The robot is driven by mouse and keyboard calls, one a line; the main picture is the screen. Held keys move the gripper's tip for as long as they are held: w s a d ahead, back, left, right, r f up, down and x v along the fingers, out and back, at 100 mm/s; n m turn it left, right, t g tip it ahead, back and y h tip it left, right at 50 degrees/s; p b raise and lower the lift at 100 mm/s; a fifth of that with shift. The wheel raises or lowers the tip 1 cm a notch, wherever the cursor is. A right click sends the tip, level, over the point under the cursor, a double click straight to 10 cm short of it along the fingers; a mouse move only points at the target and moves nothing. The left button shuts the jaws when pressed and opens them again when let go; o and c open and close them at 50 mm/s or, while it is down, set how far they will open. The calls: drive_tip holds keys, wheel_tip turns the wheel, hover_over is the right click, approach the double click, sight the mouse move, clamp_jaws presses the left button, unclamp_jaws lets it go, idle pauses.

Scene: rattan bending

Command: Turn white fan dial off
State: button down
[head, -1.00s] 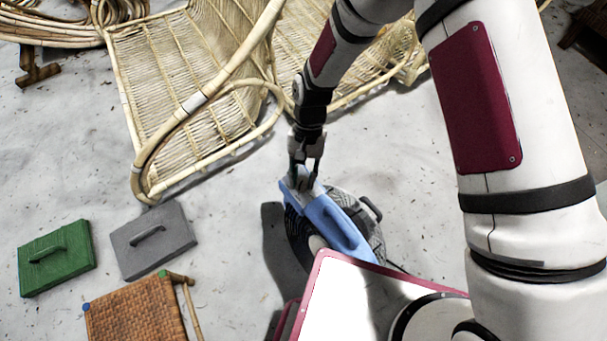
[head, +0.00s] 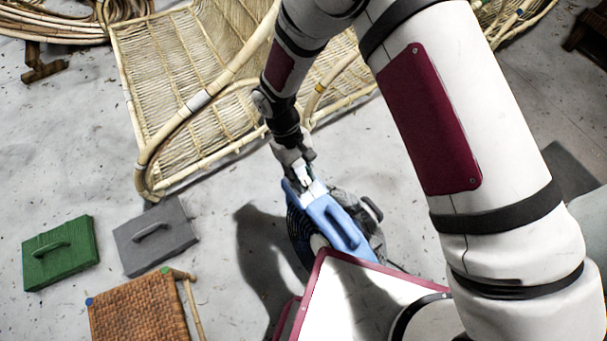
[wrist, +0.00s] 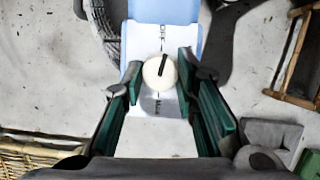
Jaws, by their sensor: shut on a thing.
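The fan (head: 340,222) is blue with a dark round cage and stands on the floor in the middle of the head view. Its white control panel (wrist: 160,135) fills the middle of the wrist view, with small dark lettering above and below the dial. The round white dial (wrist: 153,83) has a black pointer mark that aims up and slightly right in the wrist view. My gripper (wrist: 160,75) has its green-sided fingers on both sides of the dial and is shut on it. In the head view my gripper (head: 303,172) is at the fan's top end, and the dial is hidden there.
A rattan seat frame (head: 190,85) stands behind the fan. A green case (head: 60,255), a grey case (head: 155,238) and a woven stool (head: 138,308) are at the left. A white red-edged surface (head: 350,300) is in front of the fan.

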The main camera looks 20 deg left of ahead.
drive_tip(key=shift+s+n+t+h, duration=0.1)
drive_tip(key=shift+n+t+h, duration=0.2)
drive_tip(key=shift+n, duration=0.8)
drive_tip(key=c, duration=1.3)
unclamp_jaws()
drive_tip(key=v, duration=1.2)
drive_tip(key=shift+d, duration=0.1)
